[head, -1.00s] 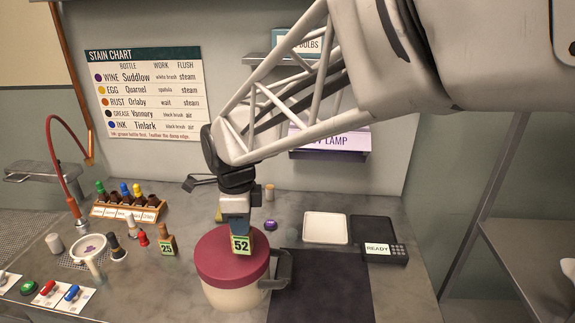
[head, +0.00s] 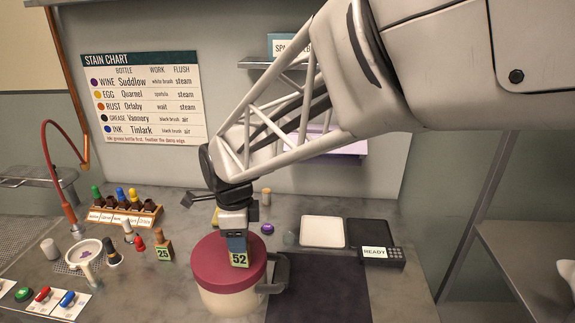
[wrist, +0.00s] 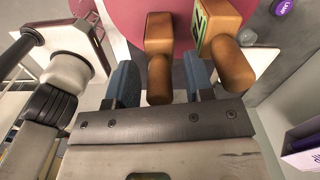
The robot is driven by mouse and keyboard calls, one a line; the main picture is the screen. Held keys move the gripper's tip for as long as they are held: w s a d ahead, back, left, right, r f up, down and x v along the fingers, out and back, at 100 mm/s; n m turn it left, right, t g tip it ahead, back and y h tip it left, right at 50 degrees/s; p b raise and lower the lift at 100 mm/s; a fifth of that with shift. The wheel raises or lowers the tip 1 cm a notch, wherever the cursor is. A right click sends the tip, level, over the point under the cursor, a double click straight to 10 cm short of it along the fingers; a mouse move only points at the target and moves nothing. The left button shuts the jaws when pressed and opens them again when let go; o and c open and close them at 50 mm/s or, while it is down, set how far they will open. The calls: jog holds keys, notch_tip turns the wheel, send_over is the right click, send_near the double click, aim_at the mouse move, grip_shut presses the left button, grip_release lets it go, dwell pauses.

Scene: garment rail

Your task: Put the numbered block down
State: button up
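The block numbered 52 (head: 239,260) shows below my gripper, over the dark red lid of a cream pot (head: 228,300). I cannot tell whether it touches the lid. In the wrist view my gripper (wrist: 160,80) has its two blue fingers apart. A brown wooden piece with a rounded knob (wrist: 158,78) is between them, with a narrow gap on each side. A second brown piece with a green label (wrist: 202,25) is just right of the right finger; its number is unclear. In the head view the fingers partly hide the top of block 52.
A block numbered 25 (head: 164,250) stands left of the pot. A bottle rack (head: 125,214) is further back left. A white tray (head: 323,231) and a READY keypad (head: 380,256) are to the right. The dark mat (head: 325,290) beside the pot is bare.

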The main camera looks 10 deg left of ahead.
jog(key=shift+r, duration=0.1)
notch_tip(320, 180, up, 12)
jog(key=shift+r, duration=0.1)
dwell(0.8)
dwell(0.6)
jog(key=s+d+f+n+t, duration=0.15)
jog(key=d+n, duration=0.25)
jog(key=d, duration=0.6)
jog(key=s+d+n, duration=0.3)
jog(key=d+n, duration=0.1)
jog(key=d, duration=0.7)
jog(key=s+d+f+n, duration=0.2)
jog(key=s+d+n, duration=0.2)
jog(key=s+d, duration=0.1)
jog(key=s+d+f+n+t, duration=0.1)
jog(key=s+d+f+n, duration=0.2)
jog(key=d, duration=0.5)
jog(key=s+n, duration=0.1)
jog(key=s, duration=0.1)
jog(key=shift+s+d+f, duration=0.15)
jog(key=shift+s+f, duration=0.1)
jog(key=shift+s, duration=0.15)
